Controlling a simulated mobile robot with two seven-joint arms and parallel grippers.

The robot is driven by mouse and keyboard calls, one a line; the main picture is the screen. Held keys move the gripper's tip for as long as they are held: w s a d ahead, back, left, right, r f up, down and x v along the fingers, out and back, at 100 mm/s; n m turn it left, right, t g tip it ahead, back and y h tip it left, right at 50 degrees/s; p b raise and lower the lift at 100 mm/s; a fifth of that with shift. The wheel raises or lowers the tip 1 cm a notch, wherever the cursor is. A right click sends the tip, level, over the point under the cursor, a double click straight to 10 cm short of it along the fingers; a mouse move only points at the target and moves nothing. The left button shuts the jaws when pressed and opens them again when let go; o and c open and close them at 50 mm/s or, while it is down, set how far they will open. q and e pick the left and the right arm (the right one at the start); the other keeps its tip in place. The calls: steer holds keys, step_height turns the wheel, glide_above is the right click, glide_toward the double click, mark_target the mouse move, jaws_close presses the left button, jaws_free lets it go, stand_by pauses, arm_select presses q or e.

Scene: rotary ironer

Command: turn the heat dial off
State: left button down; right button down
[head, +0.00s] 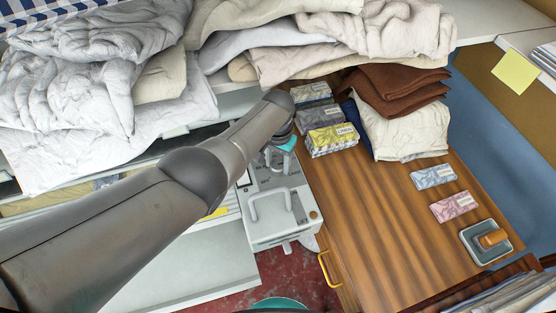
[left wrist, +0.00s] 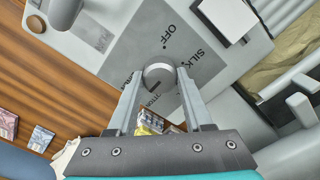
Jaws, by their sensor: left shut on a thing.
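The heat dial (left wrist: 159,75) is a round grey knob on a grey panel (left wrist: 130,55) in the left wrist view. The panel has printed words around the dial, with OFF and SILK readable; lower words are partly hidden by the fingers. A dark mark on the dial faces its lower side, away from OFF. My left gripper (left wrist: 158,80) is shut on the dial, one finger on each side. In the head view my left gripper (head: 280,156) is at the light grey ironer housing (head: 282,228), and my arm hides the dial there. My right gripper is in neither view.
A wooden table (head: 365,225) is right of the housing. Crumpled linens (head: 90,85) lie along the back. A loop handle (head: 270,207) stands out from the housing.

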mark_target(278, 164)
arm_select(q)
steer(key=n, duration=0.5)
steer(key=shift+n, duration=0.4)
stand_by(0.4)
steer(key=shift+c, duration=1.5)
jaws_free()
steer(key=shift+r+p, duration=0.1)
steer(key=shift+p, duration=0.2)
steer(key=shift+r, duration=0.3)
step_height(278, 164, up, 5)
steer(key=p, duration=0.4)
step_height(278, 164, up, 10)
steer(key=p, duration=0.3)
steer(key=shift+f, duration=0.25)
